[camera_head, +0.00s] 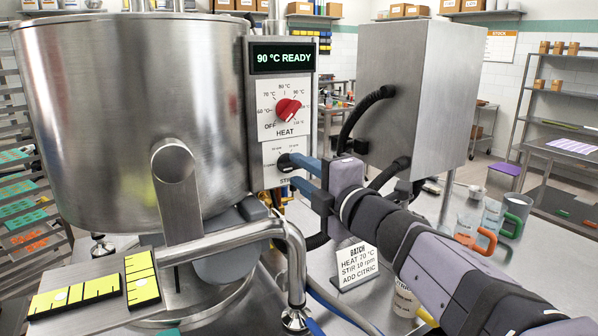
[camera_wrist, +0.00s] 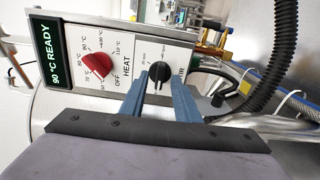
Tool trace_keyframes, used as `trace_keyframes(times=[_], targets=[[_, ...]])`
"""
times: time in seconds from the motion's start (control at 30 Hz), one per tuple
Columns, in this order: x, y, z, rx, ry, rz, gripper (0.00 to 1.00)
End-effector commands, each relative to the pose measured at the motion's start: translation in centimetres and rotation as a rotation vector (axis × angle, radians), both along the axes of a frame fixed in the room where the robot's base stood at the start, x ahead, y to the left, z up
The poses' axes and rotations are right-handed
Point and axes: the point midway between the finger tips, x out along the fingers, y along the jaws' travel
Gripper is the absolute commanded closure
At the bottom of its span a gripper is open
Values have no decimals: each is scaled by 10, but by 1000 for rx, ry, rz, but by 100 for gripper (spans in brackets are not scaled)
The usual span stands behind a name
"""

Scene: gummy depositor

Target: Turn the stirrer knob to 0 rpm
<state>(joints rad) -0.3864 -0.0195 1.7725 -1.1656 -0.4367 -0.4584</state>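The black stirrer knob (camera_wrist: 159,72) sits on the white STIR plate below the red HEAT knob. It also shows in the head view (camera_head: 286,162), partly hidden by my fingers. My gripper (camera_wrist: 159,84) points at the panel with its two blue fingers apart, one on each side of the stirrer knob. In the head view my gripper (camera_head: 294,171) is close to the panel face. I cannot tell whether the fingers touch the knob. A pale pointer line shows on the knob, but the rpm marks are too small and covered to read its setting.
The red HEAT knob (camera_head: 288,110) and the display (camera_head: 283,58) reading 90 °C READY are above. The steel kettle (camera_head: 120,110) is left of the panel. A steel box (camera_head: 420,95) with black hoses stands right. A BATCH card (camera_head: 355,265) stands below my wrist.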

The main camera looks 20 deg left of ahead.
Motion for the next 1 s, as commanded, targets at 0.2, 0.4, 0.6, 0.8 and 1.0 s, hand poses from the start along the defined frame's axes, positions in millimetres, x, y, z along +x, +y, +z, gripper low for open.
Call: trace_keyframes(times=[0.2, 0.4, 0.6, 0.8, 1.0], targets=[[-21, -22, 1, 1, -2, -3, 71], [-36, -37, 1, 1, -2, -2, 71], [-42, -43, 0, 0, -1, -1, 71], [-42, -43, 0, 0, -1, -1, 71], [-41, -44, 0, 15, 18, -6, 71]])
